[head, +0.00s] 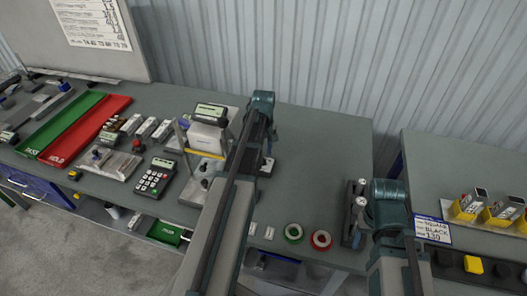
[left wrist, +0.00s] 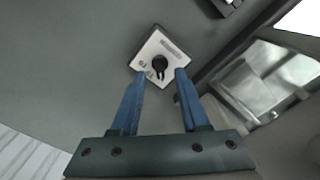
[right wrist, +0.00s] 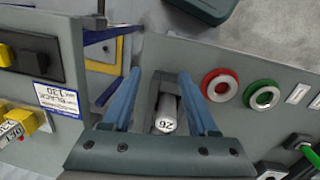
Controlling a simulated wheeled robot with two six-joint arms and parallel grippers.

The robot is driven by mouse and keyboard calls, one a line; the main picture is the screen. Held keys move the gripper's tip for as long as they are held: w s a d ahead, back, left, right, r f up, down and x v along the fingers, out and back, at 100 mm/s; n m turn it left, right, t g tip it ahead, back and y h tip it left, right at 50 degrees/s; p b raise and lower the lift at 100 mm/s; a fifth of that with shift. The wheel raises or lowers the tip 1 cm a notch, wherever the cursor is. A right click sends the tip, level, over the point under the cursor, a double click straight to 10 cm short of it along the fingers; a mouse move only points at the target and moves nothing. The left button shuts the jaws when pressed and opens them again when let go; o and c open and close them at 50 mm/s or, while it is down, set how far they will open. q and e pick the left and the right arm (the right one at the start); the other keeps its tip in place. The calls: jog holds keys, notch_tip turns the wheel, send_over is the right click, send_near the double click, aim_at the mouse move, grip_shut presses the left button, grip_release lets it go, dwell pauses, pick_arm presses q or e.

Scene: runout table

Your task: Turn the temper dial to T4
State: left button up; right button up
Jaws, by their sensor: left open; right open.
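The temper dial (left wrist: 147,50) is a small white square plate with a black round knob (left wrist: 159,63) and small printed marks, seen in the left wrist view. The knob's setting is too small to read. My left gripper (left wrist: 160,71) is open, its two blue fingers above the dial's near edge, with the knob just beyond the tips; contact cannot be judged. In the head view my left arm hides most of that spot. My right gripper (right wrist: 160,72) is open and empty over a grey holder with a white cylinder marked 26 (right wrist: 166,122).
Green (head: 62,130) and red (head: 88,130) trays lie further left. Red (head: 321,240) and green (head: 293,232) rings lie at the front edge. A gap separates the right table.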

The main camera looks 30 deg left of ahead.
aim_at(264, 159)
pick_arm(q)
notch_tip(264, 159, up, 11)
jog(key=p, duration=1)
pick_arm(e)
notch_tip(264, 159, up, 11)
pick_arm(q)
jog(key=shift+f, duration=0.1)
jog(key=s+d+f+m+b, duration=0.3)
jog(key=s+d+m, duration=0.2)
jog(key=d, duration=0.5)
jog(key=s+d+f+m+b, duration=0.4)
jog(key=s+d+m, duration=0.1)
jog(key=d, duration=0.5)
jog(key=s+d+f+m+y+b, duration=0.1)
jog(key=s+d+f+m+b, duration=0.2)
jog(key=d, duration=0.7)
jog(key=shift+s+f+m+b, duration=0.2)
jog(key=shift+s+m+b, duration=0.1)
jog(key=shift+s+m, duration=0.4)
jog(key=shift+s+f+m+b, duration=0.25)
jog(key=shift+s+m, duration=0.15)
jog(key=shift+s, duration=0.5)
jog(key=shift+s+d, duration=0.2)
jog(key=shift+d, duration=0.05)
pick_arm(e)
notch_tip(264, 159, down, 11)
